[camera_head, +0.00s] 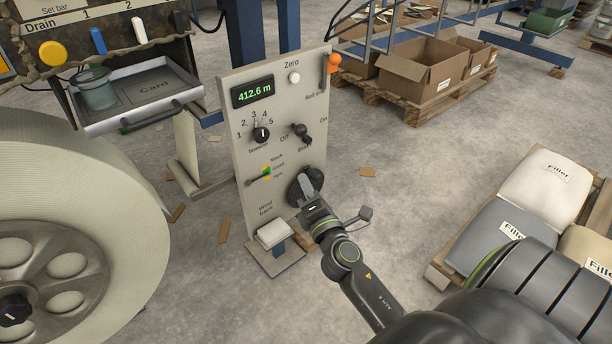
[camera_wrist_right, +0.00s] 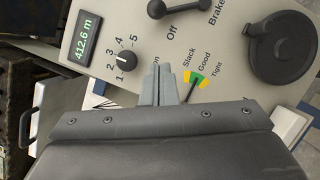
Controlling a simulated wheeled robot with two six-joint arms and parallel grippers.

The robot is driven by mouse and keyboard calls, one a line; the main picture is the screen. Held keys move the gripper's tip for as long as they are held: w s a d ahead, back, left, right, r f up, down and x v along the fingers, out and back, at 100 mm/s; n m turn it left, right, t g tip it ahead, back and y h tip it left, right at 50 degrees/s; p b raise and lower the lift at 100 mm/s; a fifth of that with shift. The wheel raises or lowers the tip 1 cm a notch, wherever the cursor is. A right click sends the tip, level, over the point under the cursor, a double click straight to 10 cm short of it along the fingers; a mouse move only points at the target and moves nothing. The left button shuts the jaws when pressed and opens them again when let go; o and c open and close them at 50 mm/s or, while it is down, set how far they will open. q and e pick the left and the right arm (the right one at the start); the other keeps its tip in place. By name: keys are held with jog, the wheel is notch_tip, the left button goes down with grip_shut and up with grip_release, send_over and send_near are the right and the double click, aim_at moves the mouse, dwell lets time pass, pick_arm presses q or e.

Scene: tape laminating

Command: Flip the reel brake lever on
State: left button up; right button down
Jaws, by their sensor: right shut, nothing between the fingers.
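The reel brake lever (camera_head: 299,129) is a short black lever with a ball end on the upright beige panel. It also shows at the top of the right wrist view (camera_wrist_right: 180,7). Its ball end lies toward the "Off" label, and the "On" label is up to the right. My right gripper (camera_head: 305,181) is shut and empty in front of the panel, below the lever and apart from it. In the right wrist view its closed fingertips (camera_wrist_right: 157,70) lie between the tension knob and the slack gauge. My left gripper is not in view.
The panel (camera_head: 240,130) also has a green display (camera_head: 253,92), a tension knob (camera_head: 261,134), a slack gauge (camera_head: 262,174) and a round black crank (camera_wrist_right: 283,50) close to my gripper. A large reel (camera_head: 75,170) stands left. Filler bags (camera_head: 540,190) lie right.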

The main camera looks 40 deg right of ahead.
aim_at(303, 135)
jog(key=w+d+r, duration=0.3)
jog(key=w+d, duration=0.2)
jog(key=w, duration=0.4)
jog(key=shift+w, duration=0.25)
jog(key=shift+d+r+p, duration=0.15)
jog(key=shift+p, duration=0.25)
